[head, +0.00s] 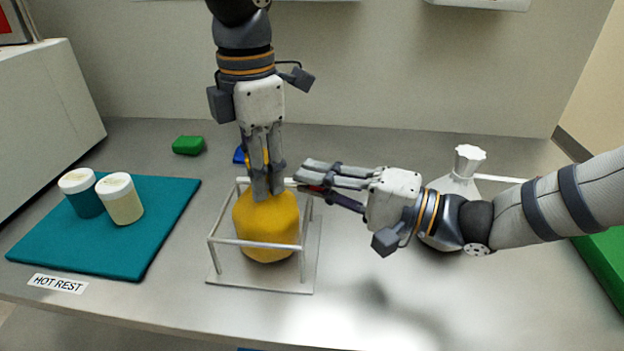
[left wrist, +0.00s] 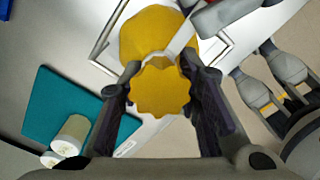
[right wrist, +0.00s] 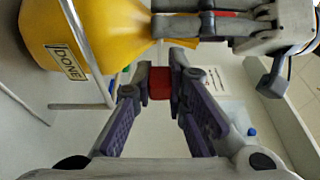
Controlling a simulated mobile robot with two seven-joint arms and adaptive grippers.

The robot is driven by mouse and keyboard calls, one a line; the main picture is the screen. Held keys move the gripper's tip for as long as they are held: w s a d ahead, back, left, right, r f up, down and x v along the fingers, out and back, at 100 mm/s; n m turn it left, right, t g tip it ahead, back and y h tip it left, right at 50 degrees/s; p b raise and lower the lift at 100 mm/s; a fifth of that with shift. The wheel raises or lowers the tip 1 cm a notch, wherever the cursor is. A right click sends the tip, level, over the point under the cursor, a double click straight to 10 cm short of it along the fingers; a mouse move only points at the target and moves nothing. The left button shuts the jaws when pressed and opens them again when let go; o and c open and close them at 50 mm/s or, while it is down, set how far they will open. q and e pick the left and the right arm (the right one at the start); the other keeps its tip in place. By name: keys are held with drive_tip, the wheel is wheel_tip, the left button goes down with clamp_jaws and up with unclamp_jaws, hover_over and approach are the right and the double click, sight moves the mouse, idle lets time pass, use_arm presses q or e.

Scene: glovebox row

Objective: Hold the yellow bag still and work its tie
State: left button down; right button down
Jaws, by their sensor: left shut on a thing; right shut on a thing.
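The yellow bag (head: 267,228) stands upright inside a pale open-frame holder (head: 222,276). Its ruffled top (left wrist: 160,90) shows between my left fingers in the left wrist view. My left gripper (head: 267,185) reaches down from above and is shut on the gathered neck. A "DONE" label (right wrist: 66,62) is on the bag's side. My right gripper (head: 310,180) comes in from the right, beside the neck, shut on a small red piece (right wrist: 159,83). A whitish strip (left wrist: 182,38) crosses the neck; I cannot tell whether it is the tie or joins the red piece.
A teal mat (head: 150,235) with two lidded jars (head: 121,199) lies left, by a "HOT REST" label (head: 58,283). A green block (head: 188,145) and a blue item (head: 239,155) are behind. A white tied bag (head: 460,178) stands right. The front right counter is clear.

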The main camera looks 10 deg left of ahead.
drive_tip(key=d, duration=0.2)
drive_tip(key=w+d, duration=0.1)
drive_tip(key=d, duration=0.1)
drive_tip(key=shift+d, duration=0.35)
use_arm(q)
drive_tip(key=shift+r, duration=0.1)
use_arm(e)
drive_tip(key=c, duration=1.6)
unclamp_jaws()
drive_tip(key=shift+f, duration=0.1)
drive_tip(key=shift+o, duration=0.2)
drive_tip(key=shift+a, duration=0.1)
drive_tip(key=v, duration=1.2)
use_arm(q)
drive_tip(key=c, duration=1.1)
unclamp_jaws()
